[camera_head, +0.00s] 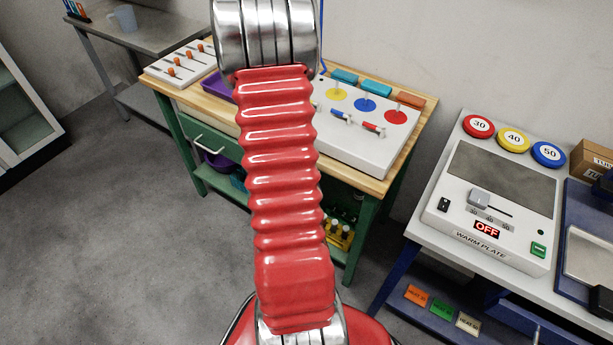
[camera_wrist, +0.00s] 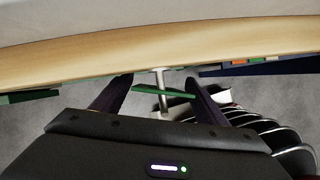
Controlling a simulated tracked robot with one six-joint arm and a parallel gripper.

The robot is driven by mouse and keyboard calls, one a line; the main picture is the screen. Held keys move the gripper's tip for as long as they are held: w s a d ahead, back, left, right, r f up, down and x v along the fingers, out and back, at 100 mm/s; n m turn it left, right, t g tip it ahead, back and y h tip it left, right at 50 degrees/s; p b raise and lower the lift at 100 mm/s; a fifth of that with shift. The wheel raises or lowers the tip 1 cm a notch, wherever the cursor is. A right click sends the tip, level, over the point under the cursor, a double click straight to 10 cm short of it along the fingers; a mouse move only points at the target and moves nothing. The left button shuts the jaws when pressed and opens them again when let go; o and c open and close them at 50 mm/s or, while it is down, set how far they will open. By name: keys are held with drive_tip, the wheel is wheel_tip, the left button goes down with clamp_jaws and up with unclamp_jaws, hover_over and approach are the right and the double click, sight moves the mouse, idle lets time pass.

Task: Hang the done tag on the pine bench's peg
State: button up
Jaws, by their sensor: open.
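The pine bench (camera_head: 408,165) stands ahead with a pale wood top and green frame; its front edge (camera_wrist: 90,45) crosses the wrist view. A metal peg (camera_wrist: 162,82) sticks out below that edge in the wrist view. A thin green piece (camera_wrist: 178,95), seen nearly edge-on, lies across the peg; it looks like the done tag, but no writing shows. My gripper (camera_wrist: 160,88) is open, its two dark fingers on either side of the peg and the green piece. I cannot tell whether the peg passes through a hole in it. My arm hides the gripper in the head view.
On the bench are a grey panel (camera_head: 365,143) with coloured discs and a white rack (camera_head: 180,65). At right, the warm plate (camera_head: 492,195) reads OFF, above several coloured tags (camera_head: 441,308). Grey floor (camera_head: 130,220) is clear at left.

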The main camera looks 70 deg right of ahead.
drive_tip(key=shift+r, duration=0.1)
drive_tip(key=v, duration=1.3)
drive_tip(key=shift+r, duration=0.25)
drive_tip(key=shift+w+a, duration=0.1)
idle(0.7)
